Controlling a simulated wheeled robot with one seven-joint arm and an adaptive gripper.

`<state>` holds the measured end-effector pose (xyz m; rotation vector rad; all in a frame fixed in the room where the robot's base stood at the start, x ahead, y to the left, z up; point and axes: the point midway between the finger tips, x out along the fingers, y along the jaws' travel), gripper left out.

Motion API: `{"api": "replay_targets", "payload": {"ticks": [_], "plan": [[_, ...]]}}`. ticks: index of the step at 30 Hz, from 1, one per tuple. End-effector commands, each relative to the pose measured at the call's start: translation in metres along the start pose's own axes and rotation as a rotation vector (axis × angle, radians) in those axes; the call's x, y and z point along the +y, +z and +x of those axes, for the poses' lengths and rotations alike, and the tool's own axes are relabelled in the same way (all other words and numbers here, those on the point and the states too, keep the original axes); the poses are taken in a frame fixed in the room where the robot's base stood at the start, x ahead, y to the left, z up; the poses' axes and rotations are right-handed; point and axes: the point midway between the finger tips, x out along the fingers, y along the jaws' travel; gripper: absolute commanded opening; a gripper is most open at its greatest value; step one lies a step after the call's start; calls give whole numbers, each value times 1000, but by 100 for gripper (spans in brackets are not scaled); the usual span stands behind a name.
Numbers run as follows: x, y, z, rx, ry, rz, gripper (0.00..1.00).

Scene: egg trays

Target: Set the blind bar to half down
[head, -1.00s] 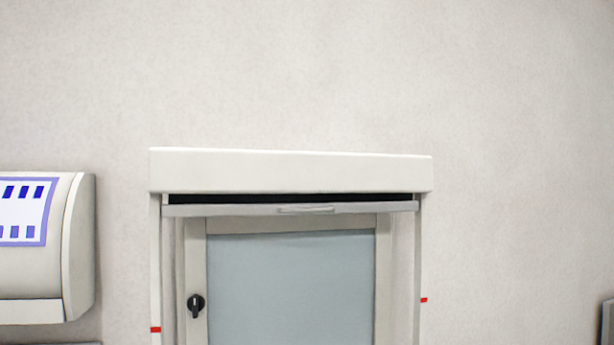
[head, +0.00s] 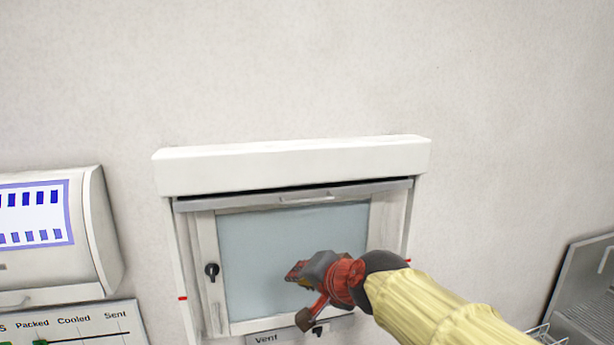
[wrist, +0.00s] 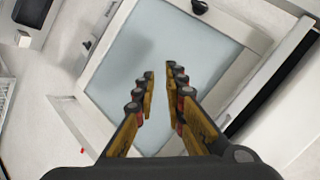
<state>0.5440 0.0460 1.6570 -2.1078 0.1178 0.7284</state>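The blind bar (head: 295,196) is a thin grey bar with a small handle (head: 307,199) at its middle. It sits at the top of the window, just under the white blind housing (head: 290,165). Red marks show on the side rails, one on the left rail (head: 183,298) lower down. My gripper (head: 297,272) is in front of the pale blue pane, below the bar and apart from it. In the wrist view my gripper (wrist: 158,85) has its two fingers apart with nothing between them.
The window frame has a black knob (head: 212,270) on its left side. A rounded white box (head: 100,235) and a slider panel (head: 75,325) labelled Packed, Cooled, Sent are at the left. A grey rack (head: 585,300) stands at the right. The wall above is clear.

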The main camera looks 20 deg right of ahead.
Motion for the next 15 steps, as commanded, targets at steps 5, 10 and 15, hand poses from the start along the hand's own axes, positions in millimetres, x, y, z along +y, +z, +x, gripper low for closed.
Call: {"api": "replay_targets", "payload": {"ticks": [5,10,15], "plan": [[-62,-74,-11,174,-162,330,12],[-80,-113,-27,280,-276,564,12],[-81,-121,-25,295,-297,628,12]]}}
